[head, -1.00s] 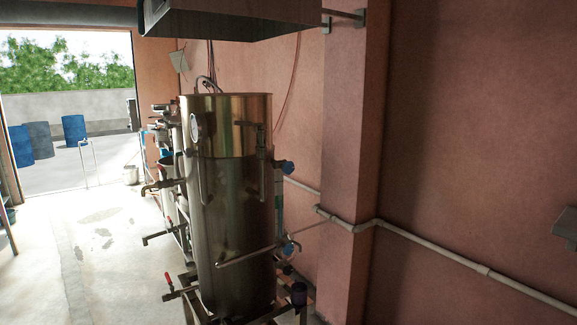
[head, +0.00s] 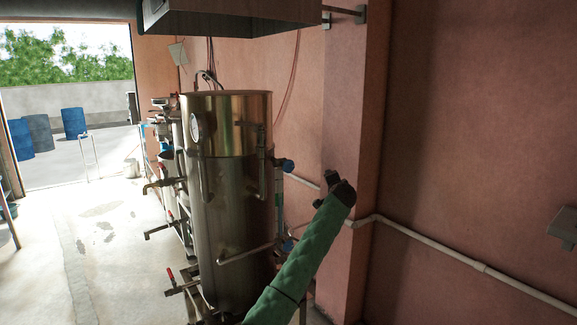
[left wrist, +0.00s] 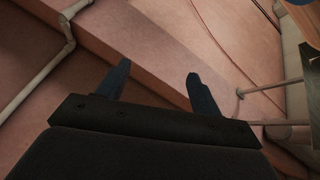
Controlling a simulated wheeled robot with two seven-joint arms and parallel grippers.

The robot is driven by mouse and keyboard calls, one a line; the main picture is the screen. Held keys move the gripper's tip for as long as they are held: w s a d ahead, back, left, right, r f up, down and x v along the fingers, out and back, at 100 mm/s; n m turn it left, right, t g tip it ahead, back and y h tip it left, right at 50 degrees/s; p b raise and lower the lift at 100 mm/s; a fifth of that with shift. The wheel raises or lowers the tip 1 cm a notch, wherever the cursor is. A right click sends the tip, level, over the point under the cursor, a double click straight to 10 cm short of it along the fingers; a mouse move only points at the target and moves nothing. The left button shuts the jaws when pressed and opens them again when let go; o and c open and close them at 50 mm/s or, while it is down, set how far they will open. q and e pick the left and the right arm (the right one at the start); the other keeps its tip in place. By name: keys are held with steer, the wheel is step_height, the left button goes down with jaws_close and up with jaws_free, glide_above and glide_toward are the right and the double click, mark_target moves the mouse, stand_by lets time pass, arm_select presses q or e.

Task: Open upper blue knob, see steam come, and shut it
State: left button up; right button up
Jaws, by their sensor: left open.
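The upper blue knob (head: 288,166) sits on the right side of the tall steel tank (head: 228,180) in the head view. No steam shows at it. My left gripper (head: 337,184), on the green arm, is to the right of this knob and slightly lower in the picture, apart from it, in front of the wall pillar. In the left wrist view its two dark fingers (left wrist: 157,70) are spread with nothing between them. I cannot make out the knob in that view. My right gripper is not in view.
A pale pipe (head: 430,250) runs along the pink wall and around the pillar (head: 350,110). A metal hood (head: 235,18) hangs above the tank. Red-handled valves (head: 170,274) stick out on the tank's left. Open floor (head: 100,250) lies to the left.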

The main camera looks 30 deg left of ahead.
mark_target(290, 165)
arm_select(q)
steer(key=s+a+r+m+g+y, duration=0.65)
steer(key=s+a+m+y, duration=0.2)
steer(key=m, duration=0.75)
steer(key=shift+h, duration=0.45)
steer(key=p+x, duration=0.1)
steer(key=x, duration=0.1)
steer(key=p+x, duration=0.1)
steer(key=x, duration=0.1)
steer(key=p+x, duration=0.1)
steer(key=x, duration=0.1)
steer(key=shift+w+a+f+p, duration=0.1)
steer(key=shift+a+f+p, duration=0.2)
steer(key=shift+a, duration=0.05)
steer(key=shift+w+a+f, duration=0.15)
steer(key=shift+w+a, duration=0.1)
steer(key=shift+a, duration=0.4)
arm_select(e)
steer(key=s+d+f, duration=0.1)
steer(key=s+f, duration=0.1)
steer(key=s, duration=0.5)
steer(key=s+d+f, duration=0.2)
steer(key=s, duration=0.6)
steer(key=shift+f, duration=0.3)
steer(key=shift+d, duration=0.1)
arm_select(q)
steer(key=shift+n, duration=0.3)
steer(key=c, duration=0.9)
